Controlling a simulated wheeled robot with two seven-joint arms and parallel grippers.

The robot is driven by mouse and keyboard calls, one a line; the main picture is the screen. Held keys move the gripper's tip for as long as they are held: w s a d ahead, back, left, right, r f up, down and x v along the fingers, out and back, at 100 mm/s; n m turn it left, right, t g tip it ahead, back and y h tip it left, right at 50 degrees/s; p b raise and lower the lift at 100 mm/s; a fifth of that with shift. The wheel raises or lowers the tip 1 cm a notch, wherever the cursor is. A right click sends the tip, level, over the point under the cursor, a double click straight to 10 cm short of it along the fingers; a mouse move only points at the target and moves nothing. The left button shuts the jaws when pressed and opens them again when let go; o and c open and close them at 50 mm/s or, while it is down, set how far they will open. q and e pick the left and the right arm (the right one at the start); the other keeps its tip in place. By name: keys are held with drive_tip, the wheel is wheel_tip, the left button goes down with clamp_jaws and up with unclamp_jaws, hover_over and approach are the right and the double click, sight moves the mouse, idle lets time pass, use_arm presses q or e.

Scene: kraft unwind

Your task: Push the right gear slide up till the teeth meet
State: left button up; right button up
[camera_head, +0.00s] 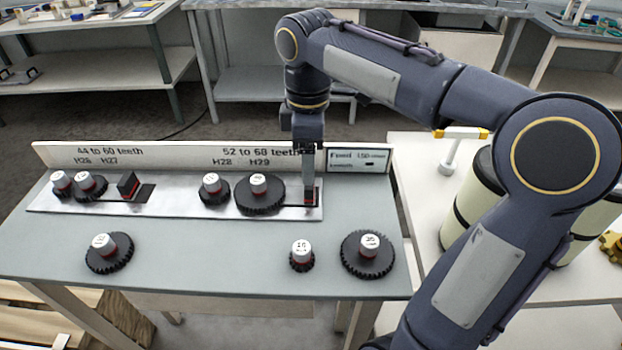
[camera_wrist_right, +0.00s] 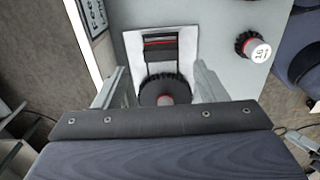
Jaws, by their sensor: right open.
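The right gear slide carries a large dark gear with a white-topped hub (camera_head: 259,194) at the H29 mark, on the metal plate (camera_head: 170,202). A smaller gear (camera_head: 212,189) sits to its left at H28; I cannot tell whether their teeth touch. The slide's black and red block (camera_wrist_right: 161,45) shows beyond the large gear (camera_wrist_right: 166,88) in the right wrist view. My right gripper (camera_head: 308,182) points down at the plate's right end and hides most of the block in the head view. Its fingers are apart (camera_wrist_right: 160,82), on either side of the gear in the wrist picture. My left gripper is out of view.
The left slide block (camera_head: 128,184) and two gears stand at the plate's left. Loose gears (camera_head: 109,252), (camera_head: 302,255) and (camera_head: 368,254) sit along the front of the table (camera_head: 200,265). A sign board (camera_head: 359,160) stands behind the plate.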

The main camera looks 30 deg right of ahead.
wheel_tip(320, 180, down, 7)
drive_tip(key=shift+s+r+b, duration=0.1)
drive_tip(key=shift+b, duration=0.55)
